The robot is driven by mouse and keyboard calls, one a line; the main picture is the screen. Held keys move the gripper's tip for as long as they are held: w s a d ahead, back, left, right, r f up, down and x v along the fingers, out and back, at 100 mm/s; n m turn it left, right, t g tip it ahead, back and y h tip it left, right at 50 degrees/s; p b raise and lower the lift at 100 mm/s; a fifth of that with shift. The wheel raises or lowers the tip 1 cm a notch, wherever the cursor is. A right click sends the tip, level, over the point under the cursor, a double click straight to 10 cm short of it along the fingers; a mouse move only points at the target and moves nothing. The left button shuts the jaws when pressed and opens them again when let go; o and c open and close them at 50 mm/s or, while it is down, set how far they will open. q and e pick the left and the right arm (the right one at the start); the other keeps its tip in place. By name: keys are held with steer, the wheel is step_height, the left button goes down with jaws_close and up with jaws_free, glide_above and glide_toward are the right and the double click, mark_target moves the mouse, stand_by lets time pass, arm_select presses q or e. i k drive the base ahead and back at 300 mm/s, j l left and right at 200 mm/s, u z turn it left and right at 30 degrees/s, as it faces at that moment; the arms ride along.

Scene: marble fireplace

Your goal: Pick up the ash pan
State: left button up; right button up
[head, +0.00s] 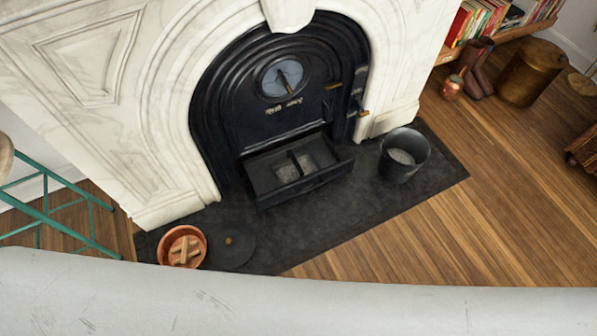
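The ash pan (258,177) is a dark, open, drawer-like tray at the foot of the black arched fireplace insert (233,118). It sticks out of the opening over the hearth. Pale grey ash lies inside it, and a dark bar crosses its middle. Its rear end is hidden inside the insert. Neither of my grippers shows in the head view.
A dark bucket (395,171) with grey contents stands on the slate hearth (328,222) to the right. A teal stool (47,213) stands left.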

mark_target(294, 167)
steer(key=i+l, duration=0.8)
steer(key=i+l+z, duration=0.05)
steer(key=i, duration=0.05)
